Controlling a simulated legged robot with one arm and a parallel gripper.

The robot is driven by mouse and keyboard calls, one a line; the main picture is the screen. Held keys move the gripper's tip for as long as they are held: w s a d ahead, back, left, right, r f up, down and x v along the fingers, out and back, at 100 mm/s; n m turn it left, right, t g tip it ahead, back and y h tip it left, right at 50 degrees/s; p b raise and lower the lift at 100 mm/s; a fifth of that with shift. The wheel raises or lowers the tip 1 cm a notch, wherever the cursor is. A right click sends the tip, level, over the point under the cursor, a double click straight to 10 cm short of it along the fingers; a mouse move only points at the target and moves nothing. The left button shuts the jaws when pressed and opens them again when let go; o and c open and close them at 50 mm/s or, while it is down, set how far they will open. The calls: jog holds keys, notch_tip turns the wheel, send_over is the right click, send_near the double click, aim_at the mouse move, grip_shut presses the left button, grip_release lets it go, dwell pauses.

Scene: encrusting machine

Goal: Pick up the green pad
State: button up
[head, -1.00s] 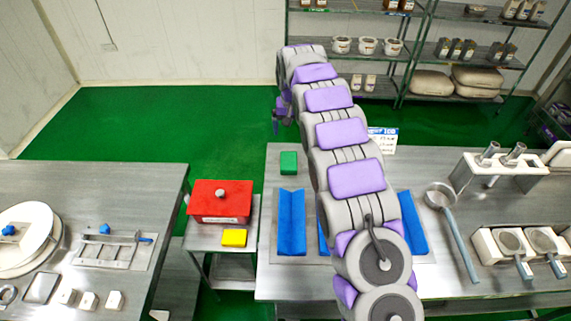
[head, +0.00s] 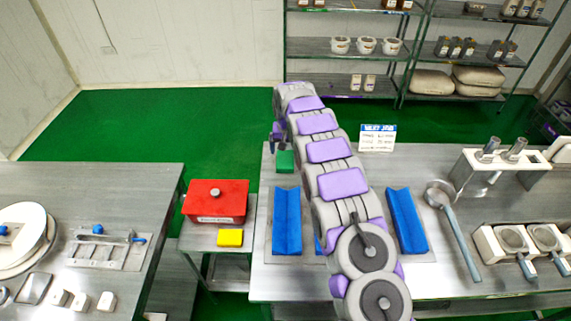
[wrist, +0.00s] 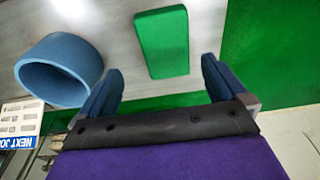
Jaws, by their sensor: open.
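The green pad (head: 285,161) lies flat on the metal table, near its far left corner, behind the blue V-shaped blocks. In the wrist view the green pad (wrist: 162,43) shows as a rectangle beyond and between my fingers. My gripper (wrist: 157,85) is open and empty, with its two blue fingers apart, and the pad is clear of them. In the head view my gripper (head: 277,137) is at the far end of my arm, above and just behind the pad; its fingers are small there.
A blue ring-shaped thing (wrist: 60,68) lies left of the pad in the wrist view. Blue blocks (head: 287,222) stand on the table's near side. A red box (head: 216,201) and a yellow pad (head: 230,238) are on a side stand. A "NEXT JOB" sign (head: 377,138) stands at the back.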

aim_at(285, 158)
jog(key=f, duration=0.2)
jog(key=a+f+b, duration=0.1)
jog(key=f+b, duration=0.1)
jog(key=f, duration=0.1)
jog(key=shift+w+a+f, duration=0.25)
jog(key=shift+a+f, duration=0.05)
jog(key=shift+f, duration=0.05)
jog(key=shift+d+f, duration=0.1)
jog(key=shift+f, duration=0.05)
jog(key=shift+d, duration=0.3)
jog(key=shift+r, duration=0.2)
jog(key=shift+c, duration=0.7)
jog(key=shift+a, duration=0.25)
jog(key=c, duration=0.7)
jog(key=shift+f, duration=0.1)
jog(key=shift+c, duration=1.3)
jog(key=shift+d, duration=0.15)
notch_tip(285, 158, up, 10)
jog(key=p, duration=0.2)
jog(key=shift+p, duration=0.35)
